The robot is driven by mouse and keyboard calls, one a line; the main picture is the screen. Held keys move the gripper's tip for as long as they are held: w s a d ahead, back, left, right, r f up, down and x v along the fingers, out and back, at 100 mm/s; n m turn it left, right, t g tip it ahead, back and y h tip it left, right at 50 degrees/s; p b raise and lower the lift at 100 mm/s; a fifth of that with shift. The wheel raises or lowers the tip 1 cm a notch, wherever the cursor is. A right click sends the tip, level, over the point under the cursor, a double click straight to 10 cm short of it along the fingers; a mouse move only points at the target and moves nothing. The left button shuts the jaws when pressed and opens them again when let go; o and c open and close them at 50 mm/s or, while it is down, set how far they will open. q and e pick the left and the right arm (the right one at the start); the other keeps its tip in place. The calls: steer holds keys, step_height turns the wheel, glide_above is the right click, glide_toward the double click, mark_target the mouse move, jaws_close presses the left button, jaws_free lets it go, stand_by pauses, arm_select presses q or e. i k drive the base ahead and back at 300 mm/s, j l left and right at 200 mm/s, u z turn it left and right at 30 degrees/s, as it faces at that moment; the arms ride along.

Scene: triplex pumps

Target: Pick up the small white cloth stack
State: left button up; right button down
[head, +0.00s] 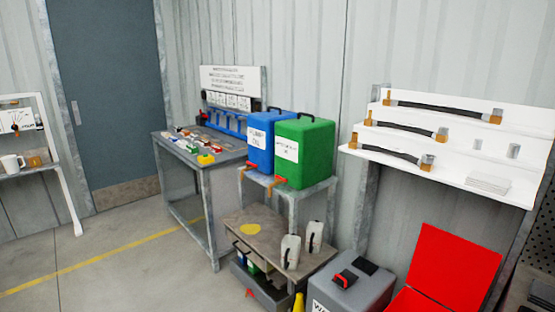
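A small white stack (488,184) of flat, cloth-like sheets lies on the lowest tier of the white stepped shelf (460,172) at the right. It sits near the shelf's front edge, right of the lowest black hose. Nothing covers it. Neither of my grippers shows in the head view.
Black hoses with brass ends (395,150) lie on the shelf tiers, with small grey cylinders (513,151) behind the stack. Below stand a grey bin (345,290) and an open red box (455,262). Blue (262,135) and green (312,150) containers stand left. Floor (110,262) is clear at left.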

mark_target(495, 185)
steer(key=z, duration=1.2)
